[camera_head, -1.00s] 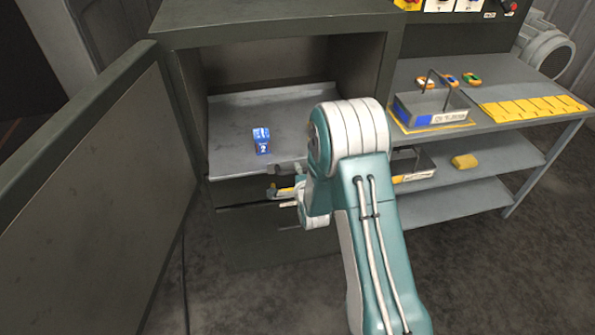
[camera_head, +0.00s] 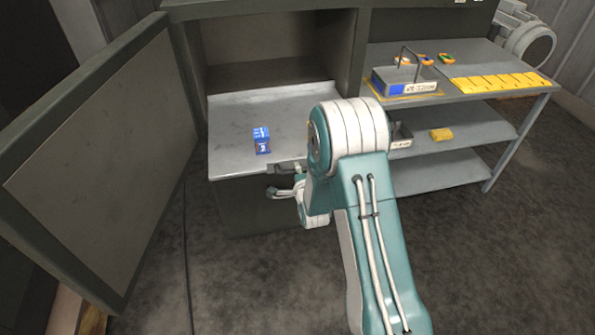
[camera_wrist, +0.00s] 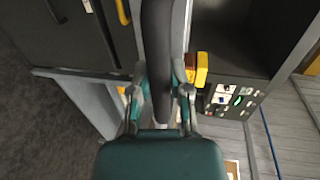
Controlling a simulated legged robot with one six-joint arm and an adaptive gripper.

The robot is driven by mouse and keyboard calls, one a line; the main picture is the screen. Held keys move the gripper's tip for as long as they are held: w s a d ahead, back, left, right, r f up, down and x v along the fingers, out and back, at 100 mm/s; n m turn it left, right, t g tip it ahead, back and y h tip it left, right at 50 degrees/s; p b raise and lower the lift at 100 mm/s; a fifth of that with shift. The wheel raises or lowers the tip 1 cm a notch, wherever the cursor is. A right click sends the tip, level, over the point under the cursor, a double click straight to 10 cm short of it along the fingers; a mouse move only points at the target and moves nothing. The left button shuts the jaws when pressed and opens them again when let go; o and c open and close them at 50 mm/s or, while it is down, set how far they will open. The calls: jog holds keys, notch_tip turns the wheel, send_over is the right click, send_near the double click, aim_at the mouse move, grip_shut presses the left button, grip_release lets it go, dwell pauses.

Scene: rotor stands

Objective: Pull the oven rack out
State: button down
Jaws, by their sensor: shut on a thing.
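The oven rack (camera_head: 225,140) is a flat grey metal shelf reaching out past the front of the open oven (camera_head: 270,43). A small blue box (camera_head: 261,141) stands on it. A dark handle (camera_head: 290,167) shows at the rack's front edge, partly hidden by my arm. My gripper (camera_head: 284,191) is at this front edge, mostly behind my arm. In the wrist view my gripper (camera_wrist: 160,90) is shut around a dark bar (camera_wrist: 160,45), which looks like the handle.
The oven door (camera_head: 105,165) stands wide open at the left. A shelved bench (camera_head: 480,70) on the right holds a grey carrier (camera_head: 405,80), yellow pieces (camera_head: 500,82) and several small coloured items. The dark floor in front is clear.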

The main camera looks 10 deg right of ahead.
jog(key=shift+s+f, duration=0.1)
jog(key=shift+f, duration=0.25)
jog(key=c, duration=0.6)
grip_release()
jog(key=shift+o, duration=0.2)
jog(key=shift+r, duration=0.1)
jog(key=shift+r, duration=0.1)
jog(key=v, duration=1.1)
jog(key=shift+s, duration=0.3)
jog(key=shift+a, duration=0.1)
